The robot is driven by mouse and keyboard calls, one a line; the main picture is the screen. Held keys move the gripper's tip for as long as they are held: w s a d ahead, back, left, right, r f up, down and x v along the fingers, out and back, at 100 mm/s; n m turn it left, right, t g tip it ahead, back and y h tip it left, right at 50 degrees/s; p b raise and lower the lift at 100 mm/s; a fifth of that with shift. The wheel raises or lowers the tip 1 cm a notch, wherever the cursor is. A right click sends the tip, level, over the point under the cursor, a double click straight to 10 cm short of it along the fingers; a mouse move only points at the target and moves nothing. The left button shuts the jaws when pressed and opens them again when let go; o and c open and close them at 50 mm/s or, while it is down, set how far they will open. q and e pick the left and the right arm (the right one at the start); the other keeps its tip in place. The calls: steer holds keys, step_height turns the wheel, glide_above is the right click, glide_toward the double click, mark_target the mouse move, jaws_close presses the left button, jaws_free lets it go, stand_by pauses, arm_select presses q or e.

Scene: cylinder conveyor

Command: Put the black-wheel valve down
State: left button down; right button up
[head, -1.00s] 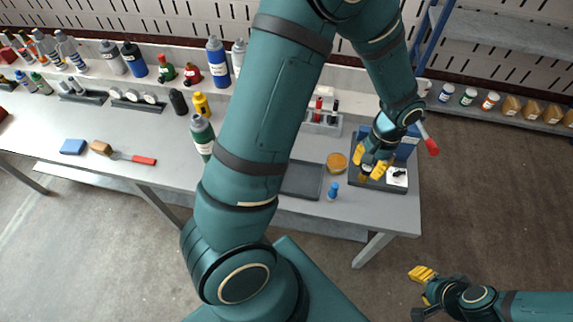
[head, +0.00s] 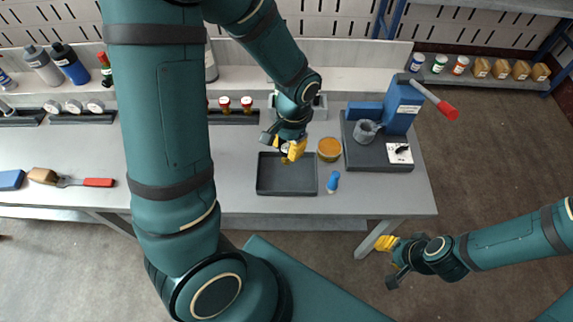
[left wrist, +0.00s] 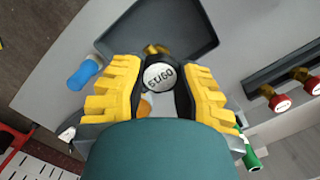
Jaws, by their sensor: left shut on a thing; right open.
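My left gripper (head: 291,150) is shut on the black-wheel valve, at the back edge of a dark shallow tray (head: 265,188). In the left wrist view the valve (left wrist: 160,74) sits between the yellow fingers, with a pale printed disc on its black wheel and a brass part beyond. The tray also shows there (left wrist: 185,42), just past the valve. I cannot tell whether the valve touches the tray. The tray's visible floor is empty. My right gripper (head: 388,258) is open and empty, off the table's front edge.
A blue press (head: 403,105) with a red-tipped lever is further right. Red-wheel valves (head: 224,103) stand in a rack behind. Bare table lies left of the tray.

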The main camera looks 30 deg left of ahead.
mark_target(287, 160)
arm_select(q)
step_height(287, 160, down, 6)
steer(key=shift+f+b, duration=0.15)
steer(key=shift+b, duration=0.6)
steer(key=shift+f, duration=0.1)
steer(key=c, duration=0.8)
jaws_free()
steer(key=shift+r, duration=0.35)
steer(key=r+p, duration=0.1)
steer(key=r, duration=0.3)
steer(key=w+r+p, duration=0.1)
steer(key=r, duration=0.2)
steer(key=r+p, duration=0.1)
steer(key=r, duration=0.3)
steer(key=shift+w+d+r, duration=0.2)
steer(key=shift+d+r, duration=0.1)
